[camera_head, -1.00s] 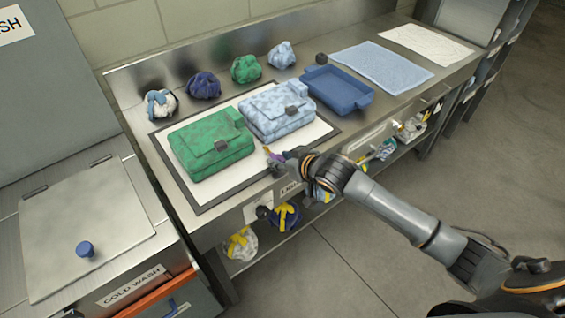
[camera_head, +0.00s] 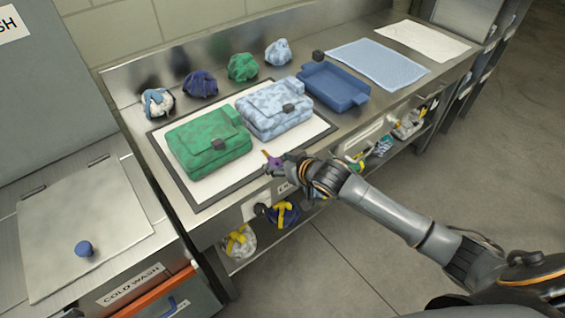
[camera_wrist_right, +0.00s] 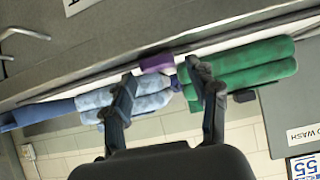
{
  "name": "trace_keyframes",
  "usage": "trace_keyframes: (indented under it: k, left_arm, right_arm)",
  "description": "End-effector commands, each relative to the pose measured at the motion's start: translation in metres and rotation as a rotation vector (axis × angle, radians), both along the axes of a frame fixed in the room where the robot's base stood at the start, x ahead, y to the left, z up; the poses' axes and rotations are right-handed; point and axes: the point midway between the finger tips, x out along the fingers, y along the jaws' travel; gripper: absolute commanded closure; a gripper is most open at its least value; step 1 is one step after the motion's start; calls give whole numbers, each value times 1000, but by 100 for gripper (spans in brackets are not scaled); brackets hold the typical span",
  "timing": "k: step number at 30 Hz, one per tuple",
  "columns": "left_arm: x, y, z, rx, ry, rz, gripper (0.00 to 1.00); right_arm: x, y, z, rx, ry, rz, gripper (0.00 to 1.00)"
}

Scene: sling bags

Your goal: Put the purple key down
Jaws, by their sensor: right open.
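The small purple key (camera_head: 274,161) shows at the front edge of the white mat with a dark border (camera_head: 315,127), right at the tips of my right gripper (camera_head: 279,164). In the right wrist view the purple key (camera_wrist_right: 157,62) lies just beyond and between the spread fingers of my right gripper (camera_wrist_right: 160,85), near the counter edge. The right gripper is open; whether a finger touches the key I cannot tell. My left gripper is not in view.
On the mat lie a green bag (camera_head: 208,142) and a light blue patterned bag (camera_head: 273,108). Behind are several cloth bundles (camera_head: 242,67). A blue tray (camera_head: 335,88) and a blue towel (camera_head: 378,64) are to the right. A lower shelf (camera_head: 300,216) holds more bundles.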

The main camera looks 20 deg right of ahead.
Motion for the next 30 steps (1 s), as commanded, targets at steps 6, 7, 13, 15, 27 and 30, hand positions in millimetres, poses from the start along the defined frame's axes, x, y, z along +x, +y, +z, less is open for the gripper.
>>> trace_keyframes:
  k: [6, 7, 13, 15, 27, 30]
  left_arm:
    - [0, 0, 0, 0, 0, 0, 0]
    - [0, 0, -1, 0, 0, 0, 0]
    - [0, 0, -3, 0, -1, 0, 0]
    - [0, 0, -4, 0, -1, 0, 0]
    - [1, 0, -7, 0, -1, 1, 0]
    - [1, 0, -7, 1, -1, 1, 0]
  right_arm:
    - [-12, -5, 11, 0, 0, 0, 41]
    - [-16, -6, 14, 0, 0, 0, 41]
    - [-47, -17, 35, -2, 0, 1, 41]
    - [-58, -21, 43, -1, 0, 1, 41]
    - [-93, -33, 69, 0, 0, 0, 41]
    - [-94, -33, 70, 2, -1, 0, 41]
